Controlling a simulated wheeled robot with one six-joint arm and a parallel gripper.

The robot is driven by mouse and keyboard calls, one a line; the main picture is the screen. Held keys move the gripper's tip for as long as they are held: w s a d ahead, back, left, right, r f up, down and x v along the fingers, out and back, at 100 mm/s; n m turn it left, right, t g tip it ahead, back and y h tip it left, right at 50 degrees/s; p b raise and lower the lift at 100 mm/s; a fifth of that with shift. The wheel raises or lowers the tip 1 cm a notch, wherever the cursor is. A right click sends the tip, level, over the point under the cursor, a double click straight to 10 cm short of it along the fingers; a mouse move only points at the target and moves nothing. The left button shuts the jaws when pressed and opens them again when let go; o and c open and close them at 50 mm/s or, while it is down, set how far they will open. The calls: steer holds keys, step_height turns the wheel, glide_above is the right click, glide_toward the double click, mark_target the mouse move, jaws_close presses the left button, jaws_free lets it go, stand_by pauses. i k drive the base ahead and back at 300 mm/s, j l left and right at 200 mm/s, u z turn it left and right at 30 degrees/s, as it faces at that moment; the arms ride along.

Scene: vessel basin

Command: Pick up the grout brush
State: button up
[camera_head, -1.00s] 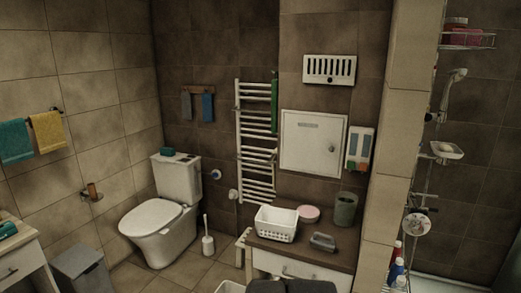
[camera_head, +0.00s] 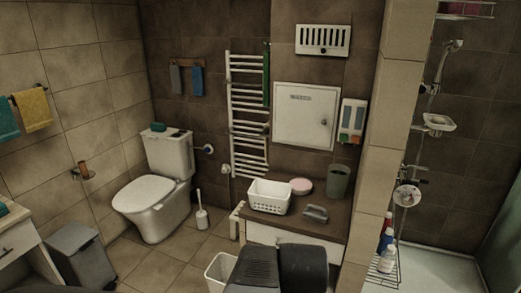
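A small grey item with a raised handle, which looks like the grout brush (camera_head: 315,213), lies on the brown top of the low cabinet (camera_head: 298,228) at the centre right. It sits just right of a white basket and in front of a green-grey cup. A dark grey part of my arm shows at the bottom centre, in front of the cabinet. My gripper's fingers do not show in this view.
On the cabinet top stand the white basket (camera_head: 270,196), a pink round tin (camera_head: 301,186) and the cup (camera_head: 338,181). A white bin (camera_head: 220,273) stands on the floor left of my arm. A tiled wall edge (camera_head: 372,190) rises right of the cabinet.

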mark_target(311, 214)
steer(key=i+l+u, duration=0.1)
steer(key=l, duration=0.25)
steer(key=i+l+u, duration=0.15)
steer(key=i+l, duration=0.15)
steer(key=i+l+u, duration=0.1)
steer(key=l, duration=0.35)
